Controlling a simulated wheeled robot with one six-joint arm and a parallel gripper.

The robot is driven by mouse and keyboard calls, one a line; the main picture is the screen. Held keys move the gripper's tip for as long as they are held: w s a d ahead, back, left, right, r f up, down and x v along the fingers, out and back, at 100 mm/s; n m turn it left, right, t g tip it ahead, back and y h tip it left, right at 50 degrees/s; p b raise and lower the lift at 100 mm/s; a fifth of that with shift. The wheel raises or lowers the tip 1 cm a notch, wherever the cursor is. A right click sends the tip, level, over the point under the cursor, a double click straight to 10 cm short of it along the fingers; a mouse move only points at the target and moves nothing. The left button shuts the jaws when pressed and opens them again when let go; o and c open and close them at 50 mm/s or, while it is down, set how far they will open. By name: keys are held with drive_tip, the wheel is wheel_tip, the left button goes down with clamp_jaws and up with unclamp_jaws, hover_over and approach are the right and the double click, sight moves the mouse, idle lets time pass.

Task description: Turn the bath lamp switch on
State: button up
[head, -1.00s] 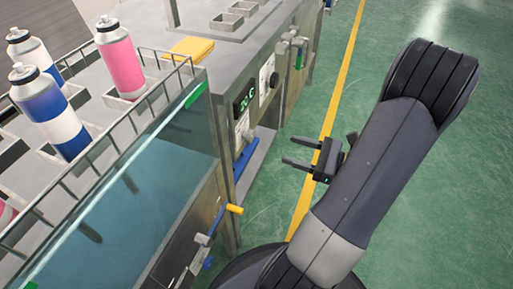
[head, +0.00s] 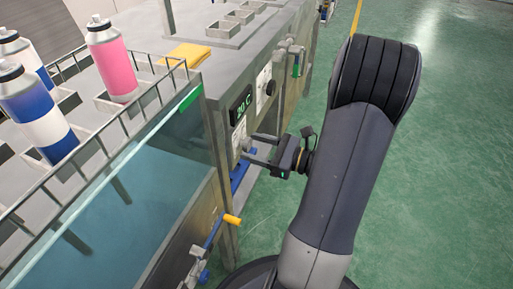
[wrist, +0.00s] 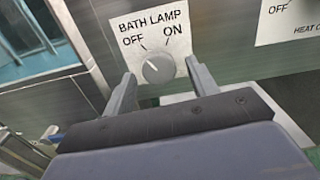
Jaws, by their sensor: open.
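The bath lamp switch is a round grey knob (wrist: 158,68) on a white plate (wrist: 128,26) marked BATH LAMP, OFF and ON. Its pointer line leans up and left, toward OFF. In the wrist view my gripper (wrist: 162,84) is open, with one finger on each side of the knob. Whether the fingers touch it I cannot tell. In the head view my gripper (head: 260,150) reaches left to the machine's front panel, below the green display (head: 241,107). The knob is mostly hidden there by the fingers.
A second plate (wrist: 290,22), partly reading HEAT, is at the right in the wrist view. Cans, including a pink one (head: 112,65), stand above. Green floor (head: 440,170) is clear at right.

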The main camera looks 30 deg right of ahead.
drive_tip(key=c, duration=1)
drive_tip(key=shift+o, duration=0.2)
drive_tip(key=shift+r+p, duration=0.1)
drive_tip(key=shift+p, duration=0.35)
drive_tip(key=m+p, duration=0.2)
drive_tip(key=p, duration=0.1)
drive_tip(key=shift+r, duration=0.2)
drive_tip(key=m+p, duration=0.2)
drive_tip(key=p, duration=0.2)
drive_tip(key=shift+r+m, duration=0.1)
drive_tip(key=shift+m, duration=0.2)
drive_tip(key=m+p, duration=0.4)
drive_tip(key=p, duration=0.1)
drive_tip(key=shift+s+a, duration=0.1)
drive_tip(key=shift+f+m+p, duration=0.25)
drive_tip(key=shift+m+p, duration=1.3)
drive_tip(key=shift+m, duration=0.05)
